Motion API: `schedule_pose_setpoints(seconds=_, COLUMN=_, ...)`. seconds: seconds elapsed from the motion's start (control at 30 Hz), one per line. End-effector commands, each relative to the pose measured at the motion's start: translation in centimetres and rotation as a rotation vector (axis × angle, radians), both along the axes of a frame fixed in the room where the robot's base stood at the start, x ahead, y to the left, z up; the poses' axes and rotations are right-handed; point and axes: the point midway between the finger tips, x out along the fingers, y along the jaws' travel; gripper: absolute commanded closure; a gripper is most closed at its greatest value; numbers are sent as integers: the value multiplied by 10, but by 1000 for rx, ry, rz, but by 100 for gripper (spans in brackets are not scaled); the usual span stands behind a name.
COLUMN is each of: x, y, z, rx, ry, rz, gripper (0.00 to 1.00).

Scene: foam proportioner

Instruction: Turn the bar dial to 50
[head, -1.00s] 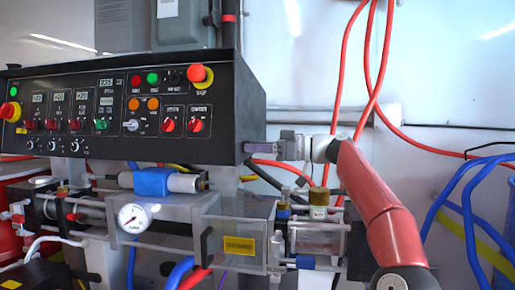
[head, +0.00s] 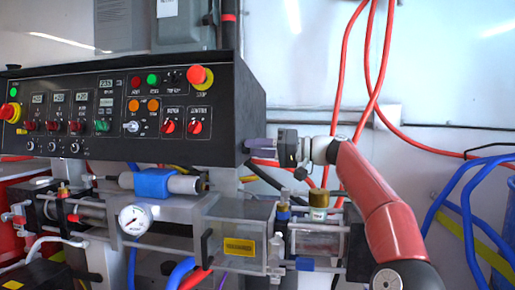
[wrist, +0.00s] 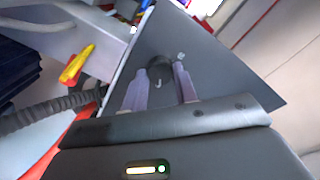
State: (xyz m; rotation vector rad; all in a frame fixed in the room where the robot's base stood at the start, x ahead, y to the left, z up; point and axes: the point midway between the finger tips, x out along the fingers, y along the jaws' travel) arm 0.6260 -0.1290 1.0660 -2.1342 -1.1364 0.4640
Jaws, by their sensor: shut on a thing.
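A small dark round dial (wrist: 158,72) is on the grey side face of the control box (wrist: 215,85); I take it to be the bar dial. My gripper (wrist: 159,69) has its two pale purple fingers on either side of the dial, shut on it. A small light mark shows beside it, but no scale or number is readable. In the head view my gripper (head: 247,145) reaches the right side of the black control box (head: 225,110) from the right. The dial is hidden there by the fingers and the box edge.
The box front carries several buttons, displays and a red emergency stop (head: 200,77). Below are pipework and a white gauge (head: 134,219). Red hoses (head: 343,70) hang behind my arm; blue hoses (head: 470,200) are at right. A yellow-handled part (wrist: 77,64) is in the wrist view.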

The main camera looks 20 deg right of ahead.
Motion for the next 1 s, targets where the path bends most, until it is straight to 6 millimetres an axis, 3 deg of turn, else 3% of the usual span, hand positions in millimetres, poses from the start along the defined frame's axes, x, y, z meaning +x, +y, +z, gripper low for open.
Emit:
schedule_pose_setpoints(seconds=0.67, x=0, y=-1, z=1, rx=38, ry=53, rz=-2, gripper=94)
schedule_pose_setpoints(seconds=0.7, x=0, y=-1, z=1, rx=38, ry=53, rz=-2, gripper=69)
schedule_pose_setpoints(seconds=0.87, x=0, y=-1, z=0, rx=37, ry=52, rz=-1, gripper=50)
schedule_pose_setpoints(seconds=1.0, x=0, y=0, z=0, rx=37, ry=52, rz=-1, gripper=50)
